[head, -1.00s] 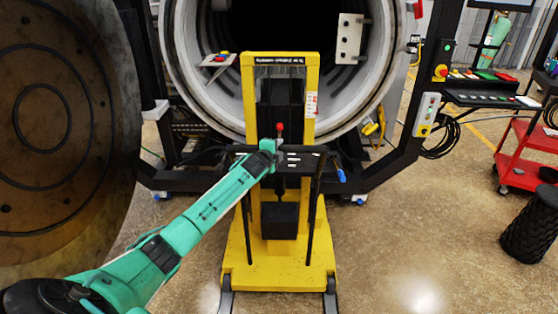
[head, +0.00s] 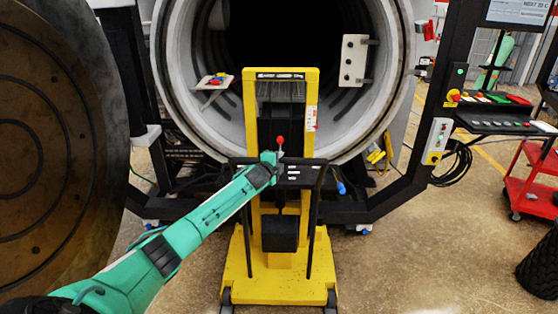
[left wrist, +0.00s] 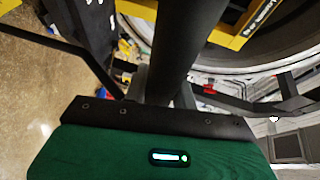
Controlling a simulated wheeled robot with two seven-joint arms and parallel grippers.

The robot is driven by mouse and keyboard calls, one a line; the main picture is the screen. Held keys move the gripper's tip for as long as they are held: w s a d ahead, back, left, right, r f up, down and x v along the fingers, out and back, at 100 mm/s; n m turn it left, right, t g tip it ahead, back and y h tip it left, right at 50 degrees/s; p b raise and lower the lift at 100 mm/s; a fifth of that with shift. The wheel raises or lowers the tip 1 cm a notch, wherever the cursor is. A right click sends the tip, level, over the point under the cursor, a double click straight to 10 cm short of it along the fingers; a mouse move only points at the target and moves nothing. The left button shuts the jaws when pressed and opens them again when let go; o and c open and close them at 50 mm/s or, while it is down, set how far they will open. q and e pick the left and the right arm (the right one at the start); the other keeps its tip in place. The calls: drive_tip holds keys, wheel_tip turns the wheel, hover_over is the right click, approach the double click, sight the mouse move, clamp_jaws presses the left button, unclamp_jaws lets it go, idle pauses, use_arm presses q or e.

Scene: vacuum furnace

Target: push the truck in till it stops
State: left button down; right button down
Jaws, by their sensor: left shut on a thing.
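The yellow truck (head: 279,289) stands upright on the floor in front of the round furnace opening (head: 290,20), its mast overlapping the opening in the head view. It has a black push handle (head: 318,195). My left gripper (head: 268,158) reaches in from the left and is shut on the handle at its upper left part. In the left wrist view, a dark bar (left wrist: 185,45) of the handle runs between the fingers of the gripper (left wrist: 165,95). The contact between the truck and the furnace is hidden behind the mast. My right gripper is not in view.
The large round furnace door (head: 50,150) stands open at the left. A black frame (head: 425,120) with a control box (head: 437,140) stands at the right. A red cart (head: 535,185) and a dark ribbed cylinder (head: 543,262) are farther right. Floor right of the truck is clear.

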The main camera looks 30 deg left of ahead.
use_arm(q)
drive_tip(key=shift+s+r, duration=0.1)
drive_tip(key=shift+s, duration=0.05)
drive_tip(key=c, duration=1.1)
unclamp_jaws()
drive_tip(key=shift+a, duration=0.1)
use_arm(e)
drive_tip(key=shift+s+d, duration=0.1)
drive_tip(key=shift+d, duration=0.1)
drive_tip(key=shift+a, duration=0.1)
use_arm(q)
drive_tip(key=shift+s, duration=0.7)
drive_tip(key=b+v, duration=0.2)
drive_tip(key=v, duration=1)
drive_tip(key=shift+s+b, duration=0.1)
drive_tip(key=shift+b, duration=0.2)
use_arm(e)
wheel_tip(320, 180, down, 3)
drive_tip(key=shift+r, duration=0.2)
use_arm(q)
drive_tip(key=shift+d, duration=0.25)
